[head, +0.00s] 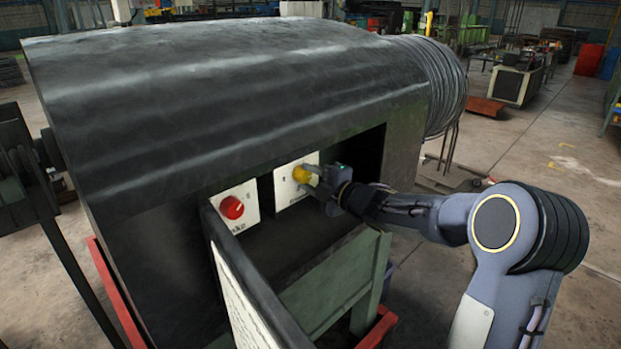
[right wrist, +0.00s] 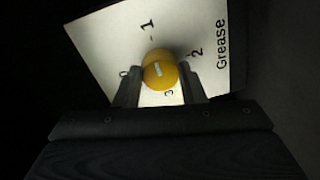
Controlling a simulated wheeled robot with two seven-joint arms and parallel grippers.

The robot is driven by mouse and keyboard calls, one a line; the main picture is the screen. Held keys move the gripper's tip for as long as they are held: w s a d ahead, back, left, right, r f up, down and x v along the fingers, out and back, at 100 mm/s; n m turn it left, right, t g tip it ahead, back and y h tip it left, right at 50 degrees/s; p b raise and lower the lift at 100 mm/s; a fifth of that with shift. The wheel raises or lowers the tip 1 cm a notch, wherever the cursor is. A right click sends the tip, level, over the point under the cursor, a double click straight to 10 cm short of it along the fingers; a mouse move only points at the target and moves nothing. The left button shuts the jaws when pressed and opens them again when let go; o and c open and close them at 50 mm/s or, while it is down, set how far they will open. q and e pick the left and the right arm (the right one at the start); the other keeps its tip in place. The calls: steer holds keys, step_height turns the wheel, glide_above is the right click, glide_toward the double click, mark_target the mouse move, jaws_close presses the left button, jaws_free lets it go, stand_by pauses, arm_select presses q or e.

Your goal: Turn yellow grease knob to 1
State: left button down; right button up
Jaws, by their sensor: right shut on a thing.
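The yellow grease knob (head: 301,174) sits on a white plate (head: 285,190) in the recess of the dark machine. My right gripper (head: 313,180) reaches it from the right and is shut on it. In the right wrist view the two fingers lie on either side of the yellow knob (right wrist: 160,72). The white label plate (right wrist: 202,25) there carries "Grease" and the marks 0, 1, 2 and 3. A short white line on the knob's face runs roughly along the direction between 1 and 3; I cannot tell which end points. My left gripper is not in view.
A red knob (head: 232,207) on its own white plate is left of the yellow one. An open panel door (head: 243,265) stands in front of the recess.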

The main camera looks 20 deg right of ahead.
steer(key=o, duration=1)
steer(key=b+v, duration=0.1)
steer(key=v, duration=0.7)
steer(key=shift+w, duration=0.1)
